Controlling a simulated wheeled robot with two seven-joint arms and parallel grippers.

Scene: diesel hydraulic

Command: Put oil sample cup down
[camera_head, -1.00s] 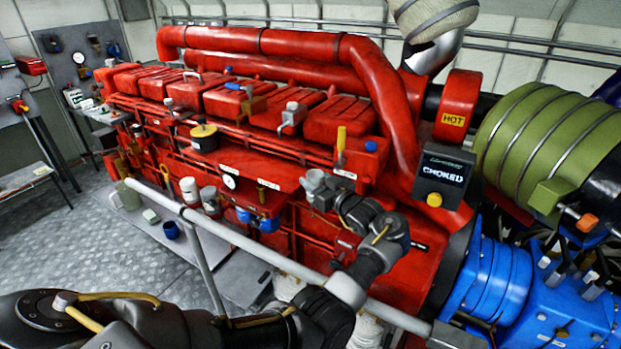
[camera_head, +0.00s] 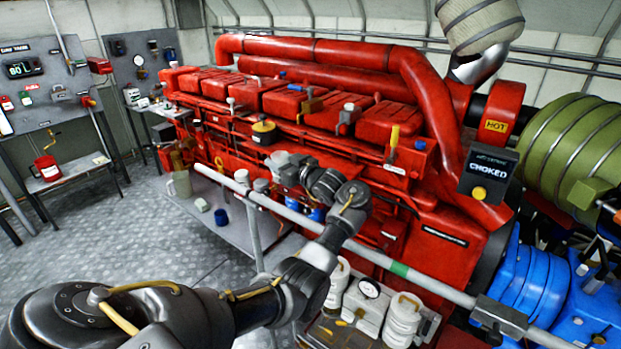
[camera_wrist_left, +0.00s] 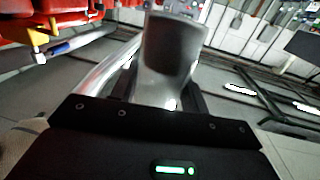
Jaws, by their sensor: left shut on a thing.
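My left gripper (camera_head: 283,163) is in front of the red engine's side, above the handrail and bench. In the left wrist view a smooth grey cup-shaped thing (camera_wrist_left: 172,52), which I take as the oil sample cup, stands between the fingers, and the gripper is shut on it. I cannot make the cup out clearly in the head view; the gripper and wrist cover that spot. My right gripper is in neither view.
The handrail (camera_head: 400,270) crosses in front of the engine (camera_head: 300,110). White canisters (camera_head: 403,318) stand at the bottom.

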